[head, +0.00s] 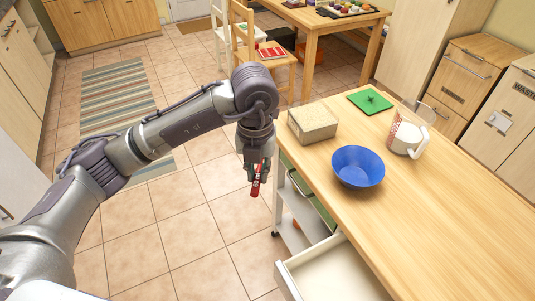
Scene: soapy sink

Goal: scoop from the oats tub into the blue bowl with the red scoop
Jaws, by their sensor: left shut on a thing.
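My left gripper (257,176) points down beside the counter's left edge, above the floor. It is shut on the red scoop (257,187), which hangs below the fingers; the fingers hide part of it. The blue bowl (358,167) stands upright on the wooden counter, to the right of the gripper, and looks empty. A tan, box-shaped tub (312,130) with a grainy pale top stands behind and left of the bowl; it looks like the oats tub. My right gripper is not in view.
A clear jug with a white handle (408,136) stands right of the bowl. A drawer (335,272) is open below the counter's (450,215) front left. The counter's right part is bare.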

